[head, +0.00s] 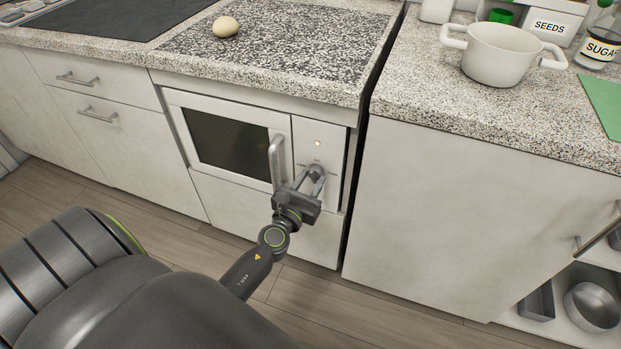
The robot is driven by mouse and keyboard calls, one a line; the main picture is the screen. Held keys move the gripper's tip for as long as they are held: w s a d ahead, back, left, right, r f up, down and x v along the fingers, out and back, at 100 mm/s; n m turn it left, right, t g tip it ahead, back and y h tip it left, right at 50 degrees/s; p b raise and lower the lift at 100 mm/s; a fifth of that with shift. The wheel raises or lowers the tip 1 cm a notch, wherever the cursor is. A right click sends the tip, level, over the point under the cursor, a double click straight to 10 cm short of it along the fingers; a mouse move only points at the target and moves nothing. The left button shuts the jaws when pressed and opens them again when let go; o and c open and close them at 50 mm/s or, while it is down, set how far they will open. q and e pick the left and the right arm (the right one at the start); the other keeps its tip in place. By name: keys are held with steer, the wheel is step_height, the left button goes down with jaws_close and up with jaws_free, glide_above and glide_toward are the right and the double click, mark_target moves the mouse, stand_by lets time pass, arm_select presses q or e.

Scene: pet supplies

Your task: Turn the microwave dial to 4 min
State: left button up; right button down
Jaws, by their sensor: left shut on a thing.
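The white built-in microwave (237,109) sits under the speckled counter, with a dark window, a vertical handle (275,160) and a control panel on its right. The dial (317,170) is a grey knob low on that panel. My left gripper (315,179) is at the panel with its fingers shut on the dial. The fingers partly hide the dial and the markings around it, so its setting cannot be read. A small light (318,143) shows above the dial. My right gripper is not in view.
The microwave handle stands out just left of my left gripper. Above are a round pale item (225,26) on the counter and a white pot (500,55) on the right counter. An open shelf with a metal bowl (592,306) is at lower right. The floor ahead is clear.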

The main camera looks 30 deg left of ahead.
arm_select(q)
steer(key=shift+m+p, duration=0.4)
steer(key=shift+m, duration=0.8)
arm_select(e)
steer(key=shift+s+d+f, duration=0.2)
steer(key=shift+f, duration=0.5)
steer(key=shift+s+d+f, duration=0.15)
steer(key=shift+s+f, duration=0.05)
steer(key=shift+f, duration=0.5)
arm_select(q)
steer(key=o, duration=1)
steer(key=shift+c, duration=0.2)
steer(key=s+d+b, duration=0.3)
steer(key=s+b, duration=0.3)
steer(key=s, duration=1.1)
steer(key=shift+s, duration=0.15)
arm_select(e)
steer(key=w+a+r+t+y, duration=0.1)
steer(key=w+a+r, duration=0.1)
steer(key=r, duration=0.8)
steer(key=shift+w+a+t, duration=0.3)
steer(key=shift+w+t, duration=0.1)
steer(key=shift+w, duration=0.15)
